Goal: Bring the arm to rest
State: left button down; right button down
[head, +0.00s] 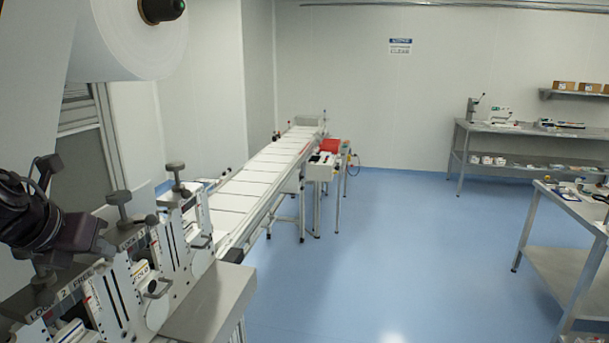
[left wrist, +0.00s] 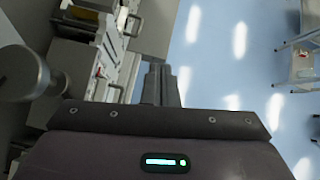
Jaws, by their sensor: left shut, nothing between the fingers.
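My left gripper (head: 98,244) is dark and sits at the left edge of the head view, over the slitter-like machine (head: 185,240) with its knobs and numbered stations. In the left wrist view its two fingers (left wrist: 161,84) are together, with nothing between them. Part of the machine (left wrist: 105,60) and blue floor lie beyond the fingers there. Whether the gripper touches the machine cannot be told. My right gripper is in neither view.
A large white roll (head: 125,40) hangs above the machine at upper left. A long conveyor (head: 250,175) runs away from the machine. A metal table (head: 575,265) stands at right and a workbench (head: 530,130) at the back. Blue floor (head: 400,240) between them is clear.

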pick_arm(q)
jog(key=d+f+n+t, duration=0.2)
jog(key=d+f+n, duration=0.1)
jog(key=f+n, duration=0.55)
jog(key=d+f+n+t, duration=0.2)
jog(key=f+n, duration=0.4)
jog(key=f, duration=0.6)
jog(key=s+d+f+n+g+y, duration=0.1)
jog(key=s+d+f+n+g, duration=0.4)
jog(key=s+n, duration=0.5)
jog(key=s+d+f+n+g, duration=0.3)
jog(key=s+d+f+n, duration=0.1)
jog(key=s+f+n, duration=0.5)
jog(key=s+f+g, duration=0.1)
jog(key=s+f, duration=0.1)
jog(key=f, duration=1.4)
jog(key=s+f+g, duration=0.1)
jog(key=s+f, duration=0.1)
jog(key=f, duration=1.4)
jog(key=s+a+f, duration=0.2)
jog(key=s+f, duration=0.6)
jog(key=s, duration=0.1)
jog(key=s+a+f+g+b, duration=0.1)
jog(key=s+a+f, duration=0.1)
jog(key=s+f, duration=0.6)
jog(key=shift+s+f, duration=0.15)
jog(key=shift+s, duration=0.45)
